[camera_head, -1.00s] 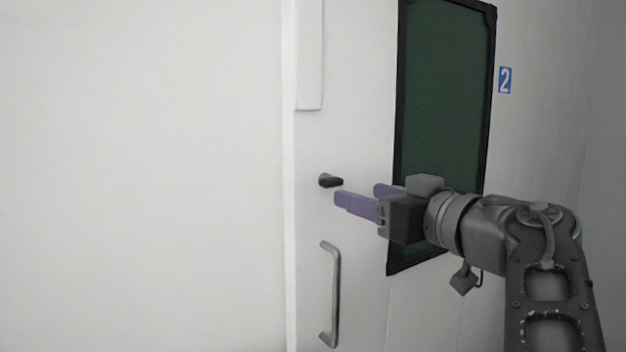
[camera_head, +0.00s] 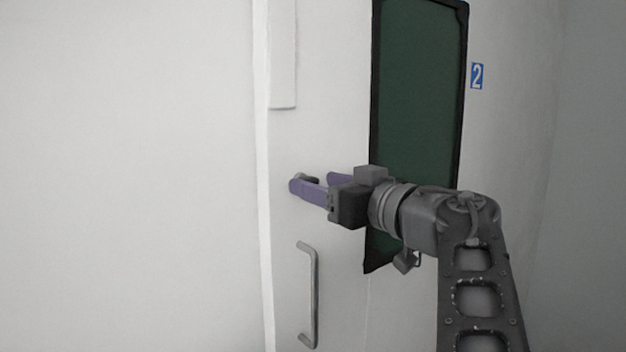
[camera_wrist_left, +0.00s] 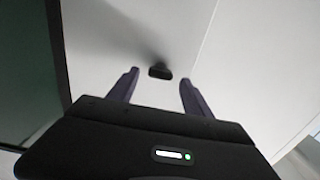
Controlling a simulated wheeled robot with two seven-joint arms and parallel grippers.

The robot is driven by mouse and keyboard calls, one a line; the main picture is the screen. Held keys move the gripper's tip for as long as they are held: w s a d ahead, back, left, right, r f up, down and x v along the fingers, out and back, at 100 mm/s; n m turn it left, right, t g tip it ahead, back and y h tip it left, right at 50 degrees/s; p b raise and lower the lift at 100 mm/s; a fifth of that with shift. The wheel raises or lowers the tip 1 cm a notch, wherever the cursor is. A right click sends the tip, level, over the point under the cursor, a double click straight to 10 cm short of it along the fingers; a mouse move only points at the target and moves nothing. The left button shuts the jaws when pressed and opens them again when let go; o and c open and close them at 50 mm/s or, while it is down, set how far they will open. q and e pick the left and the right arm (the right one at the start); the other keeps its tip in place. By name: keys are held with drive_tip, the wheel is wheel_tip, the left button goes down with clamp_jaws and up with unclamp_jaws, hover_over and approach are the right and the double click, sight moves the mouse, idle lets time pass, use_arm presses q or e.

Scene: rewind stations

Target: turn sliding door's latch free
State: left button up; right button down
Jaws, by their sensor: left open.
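The latch (camera_head: 309,178) is a small dark knob on the white sliding door (camera_head: 335,90), above the door's long handle. The near finger of my left gripper hides part of it in the head view. My left gripper (camera_head: 313,183) is open, with its purple fingers at the latch, one on the near side and one on the far side. In the left wrist view the latch (camera_wrist_left: 160,71) shows in the gap between the two fingertips (camera_wrist_left: 159,78), apart from both. The latch lies roughly level across that picture. My right gripper is not in view.
A grey vertical bar handle (camera_head: 313,295) stands out from the door below my gripper. A dark green window (camera_head: 420,90) in a black frame is to the right, beside a blue number 2 sign (camera_head: 477,76). A plain white wall (camera_head: 120,180) fills the left.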

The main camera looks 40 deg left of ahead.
use_arm(q)
drive_tip(key=shift+x, duration=1.2)
clamp_jaws()
